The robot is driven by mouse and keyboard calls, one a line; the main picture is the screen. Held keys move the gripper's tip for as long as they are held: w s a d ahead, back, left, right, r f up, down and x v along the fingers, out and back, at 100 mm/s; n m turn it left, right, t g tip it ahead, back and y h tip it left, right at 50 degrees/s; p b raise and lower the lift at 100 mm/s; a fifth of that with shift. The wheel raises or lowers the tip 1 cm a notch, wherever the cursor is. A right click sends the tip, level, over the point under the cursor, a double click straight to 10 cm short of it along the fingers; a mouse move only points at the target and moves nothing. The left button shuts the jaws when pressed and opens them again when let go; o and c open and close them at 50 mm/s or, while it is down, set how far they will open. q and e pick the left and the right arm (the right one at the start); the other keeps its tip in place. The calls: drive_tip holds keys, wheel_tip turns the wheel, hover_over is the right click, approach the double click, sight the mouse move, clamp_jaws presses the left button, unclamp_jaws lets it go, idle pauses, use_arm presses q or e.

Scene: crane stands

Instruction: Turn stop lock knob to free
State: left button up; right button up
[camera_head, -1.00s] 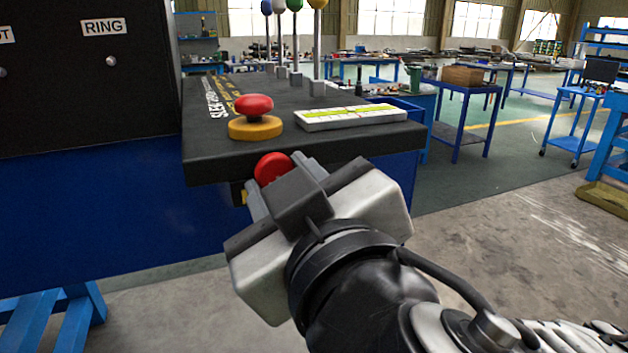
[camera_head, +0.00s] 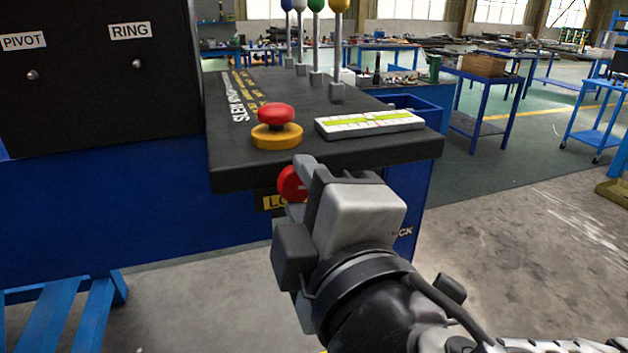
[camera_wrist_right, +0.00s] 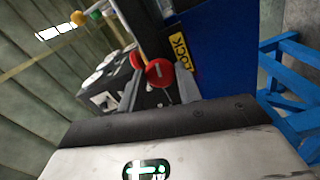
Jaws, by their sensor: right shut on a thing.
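The stop lock knob (camera_head: 292,184) is a round red knob on the front face of the blue stand, just under the black console top. My right gripper (camera_head: 299,178) is at the knob, with its fingers shut on it and its body tilted. In the right wrist view the red knob (camera_wrist_right: 160,72) shows a pale slot mark and sits between the fingertips. A yellow label reading LOCK (camera_wrist_right: 180,52) is beside the knob. In the head view this label (camera_head: 272,202) is partly hidden by the gripper. My left gripper is not in view.
A red mushroom button on a yellow base (camera_head: 277,130) stands on the console top (camera_head: 230,165), above the knob. A white and yellow-green level strip (camera_head: 369,124) and several ball-topped levers (camera_head: 337,50) are also there. A black panel labelled PIVOT and RING (camera_head: 95,75) rises at left.

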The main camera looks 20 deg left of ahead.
drive_tip(key=shift+n+p, duration=0.4)
drive_tip(key=shift+n, duration=0.7)
drive_tip(key=o, duration=1)
drive_tip(key=shift+c, duration=0.2)
